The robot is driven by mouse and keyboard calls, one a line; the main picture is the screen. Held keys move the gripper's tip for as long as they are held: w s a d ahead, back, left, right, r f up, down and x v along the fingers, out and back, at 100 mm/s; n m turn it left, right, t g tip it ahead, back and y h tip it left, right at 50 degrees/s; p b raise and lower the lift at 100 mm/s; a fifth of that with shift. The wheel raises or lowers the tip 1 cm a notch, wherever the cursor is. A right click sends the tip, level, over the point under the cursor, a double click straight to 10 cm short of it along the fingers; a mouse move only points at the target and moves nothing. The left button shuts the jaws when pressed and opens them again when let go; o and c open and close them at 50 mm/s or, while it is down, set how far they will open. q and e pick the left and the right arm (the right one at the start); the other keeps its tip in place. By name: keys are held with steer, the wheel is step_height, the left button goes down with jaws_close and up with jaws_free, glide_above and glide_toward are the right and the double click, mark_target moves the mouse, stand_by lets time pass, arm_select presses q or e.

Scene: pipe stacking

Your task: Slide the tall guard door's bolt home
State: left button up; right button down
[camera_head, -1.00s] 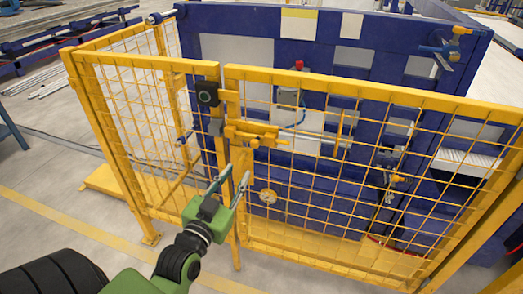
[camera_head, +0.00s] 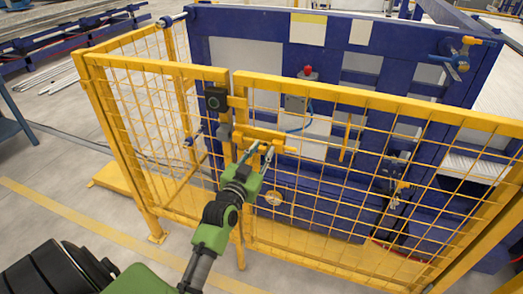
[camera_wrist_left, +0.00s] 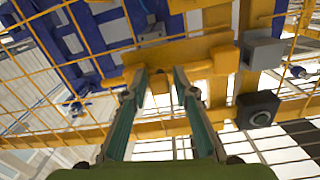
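The yellow mesh guard (camera_head: 345,94) stands in front of me, with a gap between its left and right panels. The yellow bolt assembly (camera_head: 262,134) is mounted across the right panel near this gap. It also shows in the wrist view (camera_wrist_left: 185,52). My left gripper (camera_head: 257,153) is at the bolt, its two fingers apart. In the wrist view, the fingertips (camera_wrist_left: 160,74) stand on either side of a small yellow part of the bolt; I cannot tell whether they touch it. The fingers partly hide the bolt in the head view. My right gripper is out of view.
A black box (camera_head: 215,98) sits on the post left of the gap. Behind the mesh is a blue machine (camera_head: 255,20) with a red button (camera_head: 308,70).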

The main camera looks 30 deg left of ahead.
arm_select(q)
jaws_close()
steer(key=a, duration=0.2)
steer(key=s+a, duration=0.1)
steer(key=a, duration=0.2)
steer(key=shift+s+a, duration=0.15)
steer(key=shift+a, duration=0.2)
jaws_free()
steer(key=shift+a, duration=0.2)
steer(key=v, duration=1.2)
steer(key=shift+s, duration=0.1)
